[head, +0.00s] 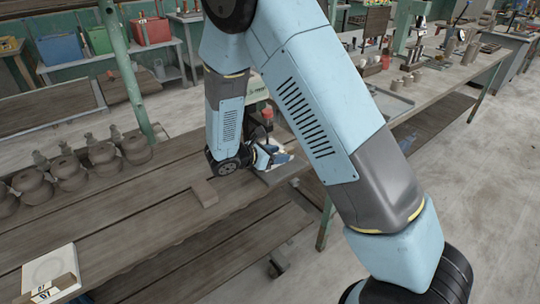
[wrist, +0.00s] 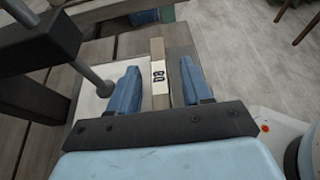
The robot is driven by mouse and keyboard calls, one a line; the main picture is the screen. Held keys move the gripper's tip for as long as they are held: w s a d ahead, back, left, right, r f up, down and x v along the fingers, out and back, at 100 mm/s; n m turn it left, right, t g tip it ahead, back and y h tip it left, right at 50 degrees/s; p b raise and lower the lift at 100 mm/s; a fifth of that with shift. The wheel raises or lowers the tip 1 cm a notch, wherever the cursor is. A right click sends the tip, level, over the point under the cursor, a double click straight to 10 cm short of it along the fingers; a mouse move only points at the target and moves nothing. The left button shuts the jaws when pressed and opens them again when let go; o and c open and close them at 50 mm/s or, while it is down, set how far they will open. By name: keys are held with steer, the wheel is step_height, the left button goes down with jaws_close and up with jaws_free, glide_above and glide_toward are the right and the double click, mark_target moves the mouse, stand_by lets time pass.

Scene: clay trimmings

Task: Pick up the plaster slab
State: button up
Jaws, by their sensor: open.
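My gripper (wrist: 160,85) is open, with its two blue fingers apart. In the head view my gripper (head: 268,157) is low over the right end of the plank table. Between the fingers in the wrist view is a narrow pale strip with a black-marked white label (wrist: 159,75). A pale flat slab surface (wrist: 92,88) lies beside it, partly behind the left finger; I cannot tell whether strip and surface are one piece. Contact with the fingers is unclear. Another whitish slab (head: 50,267), with a faint ring on top and labels on its edge, lies at the table's front left.
A small brown block (head: 204,193) lies on the plank table (head: 150,205) left of my gripper. Several dark clay pots (head: 103,158) stand farther left. A dark post with a grey rod (wrist: 92,75) is close to the left finger. Open floor (wrist: 235,40) lies to the right.

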steer(key=shift+d+f, duration=0.1)
steer(key=shift+d, duration=0.05)
jaws_close()
stand_by(0.4)
